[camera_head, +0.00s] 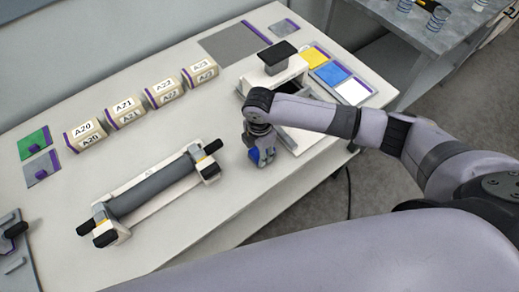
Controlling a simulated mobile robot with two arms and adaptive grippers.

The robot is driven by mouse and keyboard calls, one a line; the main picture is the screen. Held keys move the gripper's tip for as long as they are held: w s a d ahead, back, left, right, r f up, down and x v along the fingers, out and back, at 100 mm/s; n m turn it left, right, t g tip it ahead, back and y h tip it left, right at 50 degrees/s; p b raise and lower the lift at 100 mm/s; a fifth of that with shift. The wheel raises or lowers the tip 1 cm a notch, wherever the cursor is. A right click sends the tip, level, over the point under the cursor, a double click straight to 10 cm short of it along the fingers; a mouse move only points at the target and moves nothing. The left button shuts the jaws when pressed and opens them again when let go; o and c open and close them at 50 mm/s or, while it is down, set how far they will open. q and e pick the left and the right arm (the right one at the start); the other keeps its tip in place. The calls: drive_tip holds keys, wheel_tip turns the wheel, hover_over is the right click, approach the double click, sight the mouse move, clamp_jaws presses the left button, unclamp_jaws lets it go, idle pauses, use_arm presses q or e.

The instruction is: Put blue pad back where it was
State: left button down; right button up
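My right gripper (261,152) points down over the white table, just right of the dark roller's right end. Bright blue surfaces show at its fingertips. I cannot tell whether these belong to a held blue pad or to the fingers, and the finger gap is not clear. A flat blue square (332,74) lies at the table's right side, between a yellow square (315,57) and a white square (353,91). My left gripper is not in view.
A dark roller (153,190) lies in a white cradle. Several labelled blocks (125,112) stand in a row behind it. Green (33,141) and grey (42,168) plates lie at left. A white device with a black top (278,57) stands behind my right wrist.

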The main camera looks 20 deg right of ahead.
drive_tip(key=o, duration=1)
drive_tip(key=shift+f, duration=0.15)
drive_tip(key=shift+o, duration=0.2)
wheel_tip(320, 180, up, 12)
drive_tip(key=b, duration=0.1)
drive_tip(key=shift+r, duration=0.2)
